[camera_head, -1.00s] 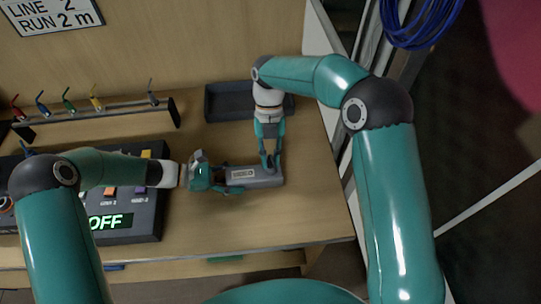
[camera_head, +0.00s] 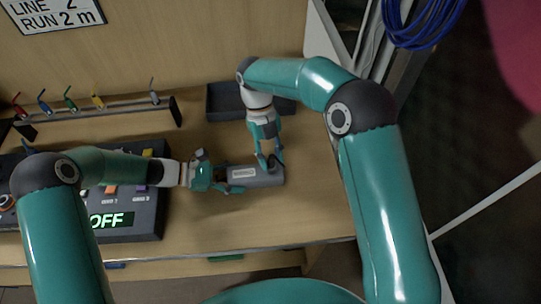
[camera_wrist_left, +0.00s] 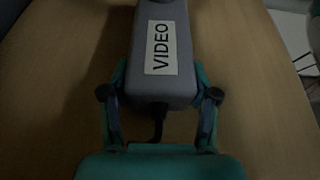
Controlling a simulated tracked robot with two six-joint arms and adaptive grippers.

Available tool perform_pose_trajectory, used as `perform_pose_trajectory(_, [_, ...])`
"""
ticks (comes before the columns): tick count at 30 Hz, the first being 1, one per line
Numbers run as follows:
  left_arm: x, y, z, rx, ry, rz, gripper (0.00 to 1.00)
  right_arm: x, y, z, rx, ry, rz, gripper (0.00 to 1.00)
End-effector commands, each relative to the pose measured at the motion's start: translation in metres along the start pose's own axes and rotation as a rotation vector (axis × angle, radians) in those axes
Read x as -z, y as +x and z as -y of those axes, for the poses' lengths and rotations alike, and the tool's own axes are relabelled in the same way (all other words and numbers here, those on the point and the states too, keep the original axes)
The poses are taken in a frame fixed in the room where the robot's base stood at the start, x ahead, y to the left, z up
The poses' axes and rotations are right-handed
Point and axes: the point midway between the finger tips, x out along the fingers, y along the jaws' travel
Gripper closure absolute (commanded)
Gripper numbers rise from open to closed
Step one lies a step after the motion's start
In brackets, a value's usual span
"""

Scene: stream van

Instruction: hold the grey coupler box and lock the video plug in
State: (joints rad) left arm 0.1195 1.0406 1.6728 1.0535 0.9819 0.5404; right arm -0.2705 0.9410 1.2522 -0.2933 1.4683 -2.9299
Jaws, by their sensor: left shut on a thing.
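The grey coupler box (camera_head: 262,180) lies above the wooden table with a white label, which reads VIDEO in the left wrist view (camera_wrist_left: 160,48). My left gripper (camera_head: 232,177) is shut on its left end. In the left wrist view the fingers (camera_wrist_left: 160,85) clasp both sides of the box, and a dark cable (camera_wrist_left: 158,128) runs from its near end. My right gripper (camera_head: 270,164) reaches down from behind to the right part of the box; its fingertips are close together there. I cannot make out the video plug, nor whether the right fingers hold anything.
A dark console (camera_head: 130,222) with coloured buttons and a green OFF display stands at the left. Behind it is a rail (camera_head: 100,108) with several coloured cable ends. A dark empty-looking tray (camera_head: 225,101) lies behind the right gripper. The table front is clear.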

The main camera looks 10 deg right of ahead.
Motion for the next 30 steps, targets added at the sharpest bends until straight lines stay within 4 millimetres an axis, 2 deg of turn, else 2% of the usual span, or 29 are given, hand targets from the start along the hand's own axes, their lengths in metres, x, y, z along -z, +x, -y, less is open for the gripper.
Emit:
perform_pose_trajectory(13, [0.0, 0.0, 0.0, 0.0, 0.0, 0.0, 0.85, -0.001, -0.006, 0.0, 0.0, 0.002, 0.001, 0.53])
perform_pose_trajectory(24, [0.0, 0.0, 0.0, 0.0, 0.0, 0.0, 0.85, -0.002, -0.056, 0.0, -0.001, 0.001, 0.003, 0.53])
perform_pose_trajectory(30, [0.0, 0.0, 0.0, 0.0, 0.0, 0.0, 0.85, -0.002, -0.071, 0.0, -0.001, 0.002, 0.0, 0.53])
